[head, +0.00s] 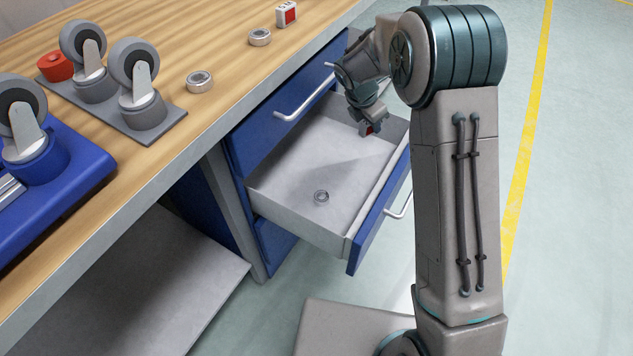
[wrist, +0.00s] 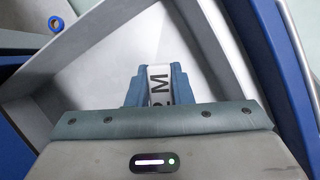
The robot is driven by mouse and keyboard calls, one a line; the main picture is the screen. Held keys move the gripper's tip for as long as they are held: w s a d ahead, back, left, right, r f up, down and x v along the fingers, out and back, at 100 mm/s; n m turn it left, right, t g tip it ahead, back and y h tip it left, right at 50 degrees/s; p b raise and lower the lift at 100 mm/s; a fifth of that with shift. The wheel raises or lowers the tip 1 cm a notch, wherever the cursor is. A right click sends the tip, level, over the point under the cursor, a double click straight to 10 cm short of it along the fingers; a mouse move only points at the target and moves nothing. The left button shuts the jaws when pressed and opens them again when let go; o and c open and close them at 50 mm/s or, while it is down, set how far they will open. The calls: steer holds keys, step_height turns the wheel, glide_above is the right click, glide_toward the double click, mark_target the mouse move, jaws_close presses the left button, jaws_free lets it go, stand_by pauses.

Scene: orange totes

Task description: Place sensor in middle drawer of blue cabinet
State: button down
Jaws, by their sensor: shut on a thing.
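The blue cabinet (head: 262,135) stands under the workbench, and its middle drawer (head: 300,213) is pulled open. My gripper (head: 367,124) is over the far part of the open drawer. In the wrist view my gripper (wrist: 158,88) is shut on the sensor (wrist: 159,73), a white piece with dark letters between the fingers. Whether the sensor touches the drawer floor I cannot tell.
On the wooden bench (head: 170,50) are two metal rings (head: 200,82), a red and white box (head: 287,14), several casters (head: 140,85) and a red part (head: 55,66). The closed upper drawer's handle (head: 305,99) juts out above the open drawer. Most of the drawer floor is bare.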

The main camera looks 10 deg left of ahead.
mark_target(354, 153)
steer(key=a+f+n+b, duration=0.1)
steer(key=f+b, duration=0.1)
steer(key=f, duration=0.2)
steer(key=w+a+f+n+y+b, duration=0.1)
steer(key=f+n+b, duration=0.1)
steer(key=f+b, duration=0.1)
steer(key=a+f+n+t+b, duration=0.1)
steer(key=a+f+n+b, duration=0.1)
steer(key=f, duration=0.3)
steer(key=shift+w+f+y+b, duration=0.25)
steer(key=shift+w+y+b, duration=0.15)
steer(key=shift+b, duration=0.2)
steer(key=shift+f, duration=0.1)
steer(key=c, duration=1.3)
jaws_free()
